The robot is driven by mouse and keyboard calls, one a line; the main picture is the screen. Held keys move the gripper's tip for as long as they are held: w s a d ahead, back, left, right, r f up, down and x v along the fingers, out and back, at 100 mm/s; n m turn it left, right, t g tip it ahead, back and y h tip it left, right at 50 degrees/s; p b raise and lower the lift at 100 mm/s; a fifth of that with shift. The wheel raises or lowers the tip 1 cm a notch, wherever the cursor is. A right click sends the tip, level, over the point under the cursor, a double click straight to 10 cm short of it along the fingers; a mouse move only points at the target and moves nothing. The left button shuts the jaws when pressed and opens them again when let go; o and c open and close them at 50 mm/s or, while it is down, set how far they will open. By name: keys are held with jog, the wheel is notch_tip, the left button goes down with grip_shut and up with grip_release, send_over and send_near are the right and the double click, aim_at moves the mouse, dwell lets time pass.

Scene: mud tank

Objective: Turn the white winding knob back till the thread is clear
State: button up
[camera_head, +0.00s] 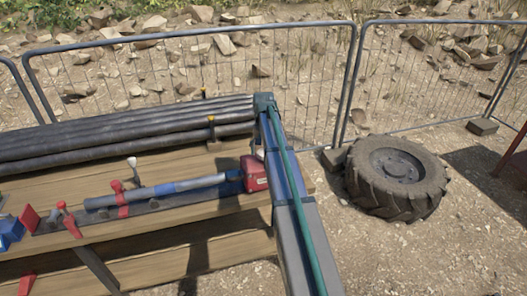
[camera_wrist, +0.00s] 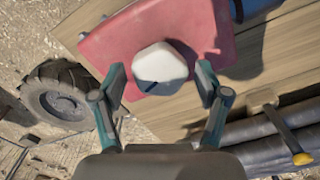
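The white winding knob (camera_wrist: 160,68) shows in the wrist view as a faceted white cap with a small dark mark at its lower edge. It stands in front of a red block (camera_wrist: 112,43), which also shows in the head view (camera_head: 255,173) at the right end of a blue-grey tube (camera_head: 160,190). My gripper (camera_wrist: 160,78) is open, with one finger on each side of the knob. Gaps show between the fingertips and the knob. The thread cannot be made out. In the head view I cannot make out the knob on the red block.
The wooden bench (camera_head: 150,265) carries dark pipes (camera_head: 120,130) at the back and red clamps (camera_head: 121,198) along the tube. A yellow-tipped handle (camera_wrist: 300,158) shows near the pipes. A large tyre (camera_head: 397,178) lies right of the bench. Wire fencing (camera_head: 200,75) stands behind.

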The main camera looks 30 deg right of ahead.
jog(key=shift+r, duration=0.1)
notch_tip(320, 180, up, 12)
dwell(0.8)
